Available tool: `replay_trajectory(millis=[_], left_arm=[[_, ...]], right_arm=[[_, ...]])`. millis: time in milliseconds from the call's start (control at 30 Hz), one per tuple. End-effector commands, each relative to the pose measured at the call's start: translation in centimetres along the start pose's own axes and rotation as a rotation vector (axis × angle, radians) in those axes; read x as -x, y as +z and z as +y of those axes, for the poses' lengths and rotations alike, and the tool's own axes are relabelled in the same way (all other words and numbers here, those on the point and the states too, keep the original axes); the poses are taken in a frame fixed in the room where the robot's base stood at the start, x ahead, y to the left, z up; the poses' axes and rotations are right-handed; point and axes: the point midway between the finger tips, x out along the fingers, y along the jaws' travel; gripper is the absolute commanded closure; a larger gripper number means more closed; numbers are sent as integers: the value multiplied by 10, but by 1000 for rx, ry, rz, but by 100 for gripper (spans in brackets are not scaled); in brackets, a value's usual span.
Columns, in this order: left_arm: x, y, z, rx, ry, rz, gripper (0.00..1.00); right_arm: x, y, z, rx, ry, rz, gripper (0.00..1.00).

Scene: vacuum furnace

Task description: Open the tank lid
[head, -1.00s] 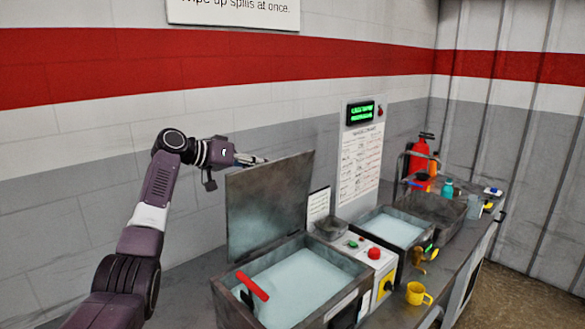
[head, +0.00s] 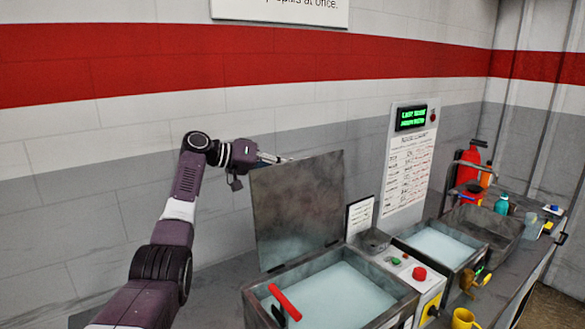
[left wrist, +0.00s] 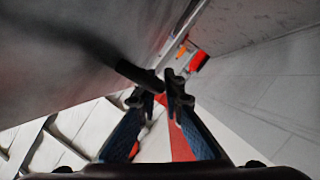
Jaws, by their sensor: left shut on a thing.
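The tank lid (head: 298,205) is a grey metal plate standing about upright at the back edge of the tank (head: 262,298), which is open and shows pale liquid. My left gripper (head: 284,159) is at the lid's top edge, with its fingertips partly hidden behind it. In the left wrist view, the fingertips (left wrist: 160,98) are closed at a dark bar-shaped handle (left wrist: 138,74) beside the lid's grey face (left wrist: 60,50). My right gripper is not in view.
A control box with a red button (head: 419,273) stands right of the tank, then a second open tank (head: 440,245). A yellow mug (head: 463,319) is near the front. The brick wall (head: 80,200) is close behind my arm.

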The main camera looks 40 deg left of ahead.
Motion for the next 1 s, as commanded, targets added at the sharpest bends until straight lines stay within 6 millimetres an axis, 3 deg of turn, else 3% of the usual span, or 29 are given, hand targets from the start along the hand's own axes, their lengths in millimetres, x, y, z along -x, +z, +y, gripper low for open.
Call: replay_trajectory(millis=[100,467,1000], left_arm=[[-1,3,-1,2,-1,-8,84],[5,1,-1,-1,-2,-4,84],[103,1,-2,1,-3,-5,84]], right_arm=[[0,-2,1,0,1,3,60],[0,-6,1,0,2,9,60],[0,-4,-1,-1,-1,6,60]])
